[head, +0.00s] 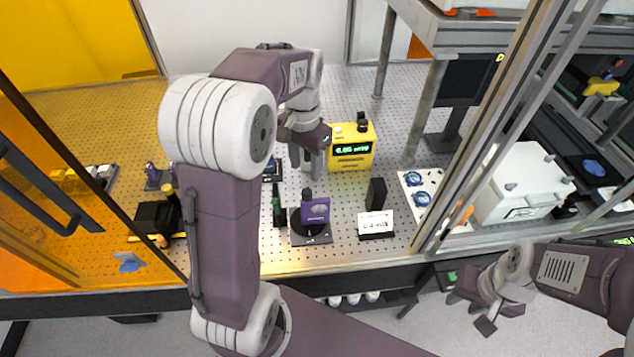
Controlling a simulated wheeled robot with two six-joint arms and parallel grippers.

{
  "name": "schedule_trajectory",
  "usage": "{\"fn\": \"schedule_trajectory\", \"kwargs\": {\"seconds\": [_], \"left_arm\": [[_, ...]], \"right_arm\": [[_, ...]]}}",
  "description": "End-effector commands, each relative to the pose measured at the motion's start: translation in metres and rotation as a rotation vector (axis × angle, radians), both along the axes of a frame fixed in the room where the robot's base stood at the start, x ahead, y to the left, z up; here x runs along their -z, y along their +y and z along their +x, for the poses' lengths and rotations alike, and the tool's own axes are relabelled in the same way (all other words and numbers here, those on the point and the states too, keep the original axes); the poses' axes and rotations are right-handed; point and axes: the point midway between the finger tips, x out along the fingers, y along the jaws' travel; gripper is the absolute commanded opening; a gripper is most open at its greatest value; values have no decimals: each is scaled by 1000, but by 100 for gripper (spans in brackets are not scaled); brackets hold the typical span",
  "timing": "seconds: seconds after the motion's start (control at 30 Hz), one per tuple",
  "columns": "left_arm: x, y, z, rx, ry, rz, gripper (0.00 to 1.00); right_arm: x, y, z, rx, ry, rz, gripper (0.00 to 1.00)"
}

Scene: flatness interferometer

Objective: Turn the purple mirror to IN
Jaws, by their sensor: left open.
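The purple mirror (315,210) is a small upright purple block with a dark knob on top.
The yellow meter (351,157) has a lit green display. A metal frame post (470,170) and white box (520,185) are further right.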

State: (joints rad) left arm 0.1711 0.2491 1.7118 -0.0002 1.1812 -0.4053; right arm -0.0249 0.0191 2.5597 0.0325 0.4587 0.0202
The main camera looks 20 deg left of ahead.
Motion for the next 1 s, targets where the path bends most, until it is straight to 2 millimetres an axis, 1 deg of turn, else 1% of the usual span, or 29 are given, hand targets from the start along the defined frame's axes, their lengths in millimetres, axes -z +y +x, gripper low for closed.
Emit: {"fn": "schedule_trajectory", "kwargs": {"seconds": [0.07,0.13,0.3,0.4,0.5,0.63,0.83,0.87,0.9,0.97,1.0], "left_arm": [[6,0,-1,1,2,-1,47],[16,-1,-1,1,4,-1,47],[53,-1,-2,1,5,-1,47],[71,-1,-2,1,5,-1,47],[84,-1,-1,1,3,0,47],[91,-1,-1,1,0,0,47],[91,-1,0,1,-1,0,47],[91,-1,0,1,-1,0,41],[91,-1,0,1,-1,0,30],[91,-1,0,1,-1,0,13],[91,-1,0,1,-1,0,2]], "right_arm": [[0,0,0,0,0,0,34],[0,0,0,0,0,0,34],[-3,0,0,0,0,0,34],[-4,0,0,0,0,0,34],[-5,0,0,0,0,0,34],[-6,0,0,0,0,0,34],[-5,0,0,0,0,0,34],[-5,0,0,0,0,0,34],[-5,0,0,0,0,0,34],[-5,0,0,0,0,0,34],[-5,0,0,0,0,0,34]]}}
